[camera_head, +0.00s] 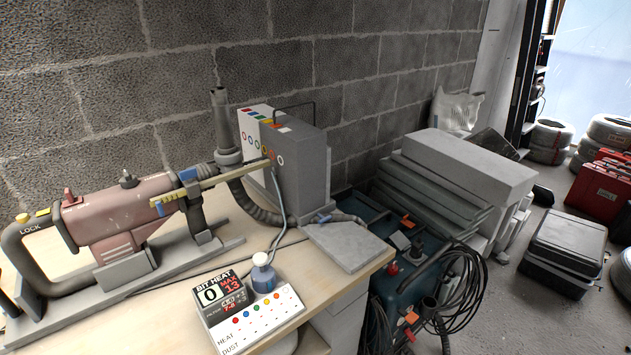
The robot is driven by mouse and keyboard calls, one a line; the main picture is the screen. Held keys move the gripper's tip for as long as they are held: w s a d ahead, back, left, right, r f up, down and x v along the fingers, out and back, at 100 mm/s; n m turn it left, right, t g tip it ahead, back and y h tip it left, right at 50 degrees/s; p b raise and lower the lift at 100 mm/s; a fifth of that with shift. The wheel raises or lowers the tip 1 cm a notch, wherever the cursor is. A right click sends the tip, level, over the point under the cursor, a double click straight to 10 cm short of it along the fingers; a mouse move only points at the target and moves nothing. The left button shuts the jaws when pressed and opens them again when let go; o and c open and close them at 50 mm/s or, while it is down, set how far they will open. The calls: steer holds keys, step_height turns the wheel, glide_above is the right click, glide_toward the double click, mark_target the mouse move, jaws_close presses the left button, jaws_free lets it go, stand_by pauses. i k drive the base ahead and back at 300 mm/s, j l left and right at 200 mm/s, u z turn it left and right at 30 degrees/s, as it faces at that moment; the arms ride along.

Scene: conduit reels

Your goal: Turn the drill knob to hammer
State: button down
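The drill (120,215) has a dull red body and lies in a grey stand (125,270) on the workbench (165,320) at the left. A dark knob (127,180) with a small pointer-like top sits on the upper side of its body. A smaller red part (70,197) stands farther left, near the rear handle (25,250). A yellow button (43,212) is on the handle by the word LOCK. I cannot read any mode marks, so the knob's setting is unclear. My gripper is not in view.
A display reading BIT HEAT 0, MAX 13 (212,292), a blue bottle (263,273) and a panel with coloured dots (265,316) stand at the bench front. A grey box (300,150) with a hose (262,212) is behind. A yellow ruler-like bar (210,187) runs beside the drill.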

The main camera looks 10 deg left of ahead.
mark_target(128, 180)
steer(key=u, duration=1.25)
